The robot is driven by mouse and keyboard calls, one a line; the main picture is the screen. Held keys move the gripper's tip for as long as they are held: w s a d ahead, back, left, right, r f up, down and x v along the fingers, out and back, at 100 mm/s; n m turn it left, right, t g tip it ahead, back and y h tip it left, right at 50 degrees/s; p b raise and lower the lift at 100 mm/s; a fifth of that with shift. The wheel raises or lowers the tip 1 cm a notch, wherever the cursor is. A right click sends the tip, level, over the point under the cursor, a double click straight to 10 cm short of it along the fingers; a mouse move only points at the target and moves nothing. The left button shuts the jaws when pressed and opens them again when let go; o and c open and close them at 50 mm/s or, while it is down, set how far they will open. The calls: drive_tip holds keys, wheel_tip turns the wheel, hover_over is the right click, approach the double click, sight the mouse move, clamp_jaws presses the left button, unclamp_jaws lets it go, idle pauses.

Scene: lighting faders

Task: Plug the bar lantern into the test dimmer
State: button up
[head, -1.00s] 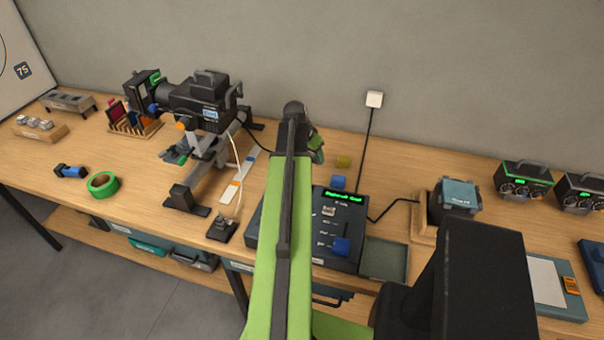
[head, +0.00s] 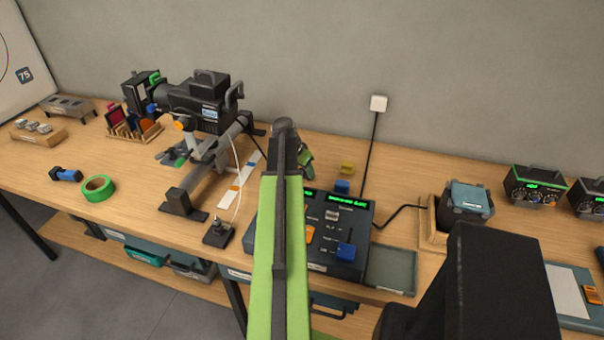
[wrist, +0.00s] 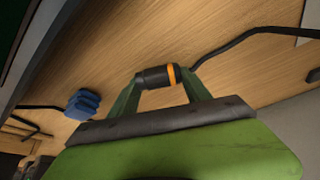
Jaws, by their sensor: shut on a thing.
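The bar lantern (head: 200,105) is a black spotlight on a grey stand at the left of the bench in the head view. A dark cable runs from it behind my arm. My gripper (wrist: 157,78) is shut on a black plug with an orange ring (wrist: 152,77), above the wood in the wrist view. A black cable (wrist: 240,38) trails right from the plug. In the head view my arm hides most of the gripper and the plug. A dark fader unit with a green display (head: 352,232) stands right of my arm. I cannot tell for sure that it is the test dimmer.
A blue block (head: 342,187) and a yellow block (head: 347,168) sit behind the fader unit. A grey tray (head: 392,270) lies to its right.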

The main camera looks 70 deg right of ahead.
drive_tip(key=o, duration=1.5)
drive_tip(key=shift+f, duration=0.15)
drive_tip(key=shift+c, duration=0.2)
drive_tip(key=p+v, duration=1.6)
drive_tip(key=v, duration=0.1)
drive_tip(key=shift+w, duration=0.25)
